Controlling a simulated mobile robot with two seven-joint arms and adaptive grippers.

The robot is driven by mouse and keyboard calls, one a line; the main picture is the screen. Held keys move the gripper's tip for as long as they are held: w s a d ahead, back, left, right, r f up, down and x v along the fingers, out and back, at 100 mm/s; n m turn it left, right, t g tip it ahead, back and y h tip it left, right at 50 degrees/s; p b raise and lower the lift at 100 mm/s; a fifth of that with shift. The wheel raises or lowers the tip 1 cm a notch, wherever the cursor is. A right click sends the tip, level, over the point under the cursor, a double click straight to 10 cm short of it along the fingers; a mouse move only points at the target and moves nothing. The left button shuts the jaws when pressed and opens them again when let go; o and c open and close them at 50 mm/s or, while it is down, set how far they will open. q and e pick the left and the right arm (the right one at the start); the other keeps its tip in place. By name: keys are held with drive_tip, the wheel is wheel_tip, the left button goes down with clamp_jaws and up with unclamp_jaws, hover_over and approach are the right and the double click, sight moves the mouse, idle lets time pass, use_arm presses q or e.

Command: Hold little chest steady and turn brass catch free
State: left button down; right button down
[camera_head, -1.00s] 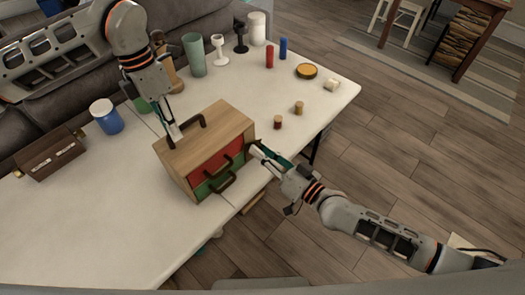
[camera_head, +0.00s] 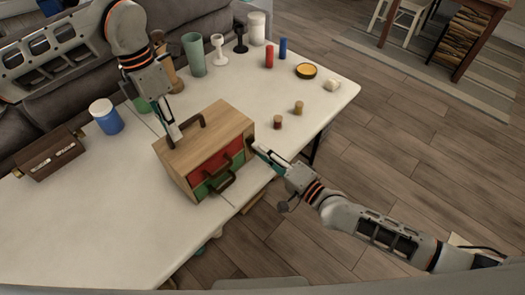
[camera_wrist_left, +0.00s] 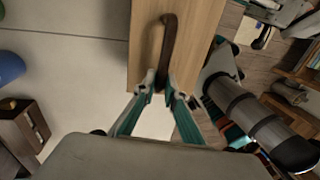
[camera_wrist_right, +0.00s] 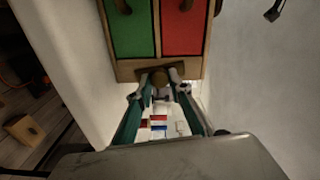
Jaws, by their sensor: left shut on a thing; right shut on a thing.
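The little chest (camera_head: 208,138) is a wooden box upright on the white table, with a red drawer (camera_wrist_right: 182,28) and a green drawer (camera_wrist_right: 132,36). A dark bar handle (camera_wrist_left: 168,40) is on its top. My left gripper (camera_wrist_left: 163,86) is shut on one end of that handle, coming from above; it also shows in the head view (camera_head: 173,136). The brass catch (camera_wrist_right: 159,77) sits on a dark plate at the chest's side edge. My right gripper (camera_wrist_right: 159,92) is shut on it, partly hiding it. In the head view this gripper (camera_head: 255,149) meets the chest's right side.
The white table (camera_head: 90,220) is clear in front of the chest. A blue jar (camera_head: 107,117) and a dark wooden box (camera_head: 50,155) stand left.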

drive_tip(key=shift+a+r+m, duration=0.1)
drive_tip(key=shift+r+m, duration=0.05)
drive_tip(key=shift+m, duration=0.65)
use_arm(q)
drive_tip(key=shift+f, duration=0.1)
use_arm(e)
drive_tip(key=c, duration=1.8)
unclamp_jaws()
drive_tip(key=shift+s+d, duration=0.15)
drive_tip(key=shift+d, duration=0.15)
drive_tip(key=v, duration=1.1)
drive_tip(key=shift+s+d, duration=0.15)
drive_tip(key=shift+s, duration=0.05)
